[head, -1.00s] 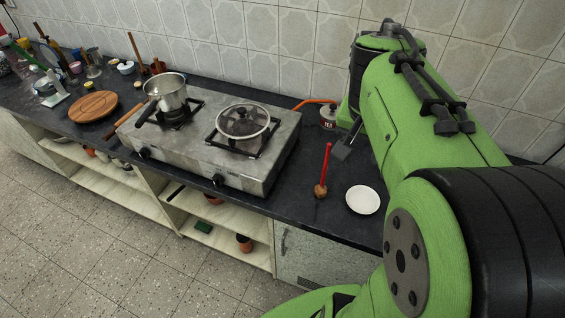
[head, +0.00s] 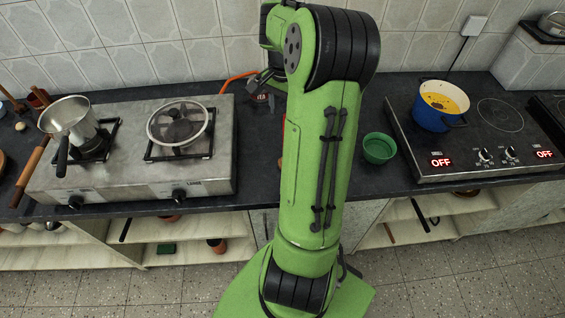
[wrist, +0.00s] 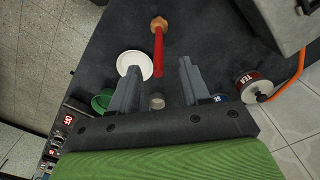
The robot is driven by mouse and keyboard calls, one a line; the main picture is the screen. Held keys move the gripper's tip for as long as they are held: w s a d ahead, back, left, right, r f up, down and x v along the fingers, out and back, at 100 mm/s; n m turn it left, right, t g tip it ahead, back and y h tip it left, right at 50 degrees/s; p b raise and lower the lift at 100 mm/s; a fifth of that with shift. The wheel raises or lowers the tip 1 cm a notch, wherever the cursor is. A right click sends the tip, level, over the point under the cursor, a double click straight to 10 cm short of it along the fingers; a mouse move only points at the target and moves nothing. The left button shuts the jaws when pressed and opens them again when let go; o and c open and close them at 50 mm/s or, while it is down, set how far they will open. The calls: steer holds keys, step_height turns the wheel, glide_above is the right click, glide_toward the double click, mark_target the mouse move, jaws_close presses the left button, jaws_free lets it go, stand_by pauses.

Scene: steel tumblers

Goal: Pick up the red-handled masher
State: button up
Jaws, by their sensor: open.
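The red-handled masher (wrist: 158,50) lies or stands on the dark counter in the wrist view, with its wooden end at the top of the picture and its red handle pointing down toward me. My gripper (wrist: 159,68) is open and empty. Its two grey fingers spread to the left and right, and the handle's near end shows between them in the picture; I cannot tell the height gap. In the head view my green arm hides nearly all of the masher, leaving only a thin red sliver beside the arm.
A white plate (wrist: 135,64) sits just left of the masher, partly behind the left finger. A TEA tin (wrist: 253,84) stands on the right. The gas stove (head: 222,150) and electric hob (head: 440,175) flank this counter stretch.

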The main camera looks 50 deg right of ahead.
step_height(320, 180, down, 7)
steer(key=b, duration=0.1)
steer(key=shift+s+d, duration=0.15)
jaws_close()
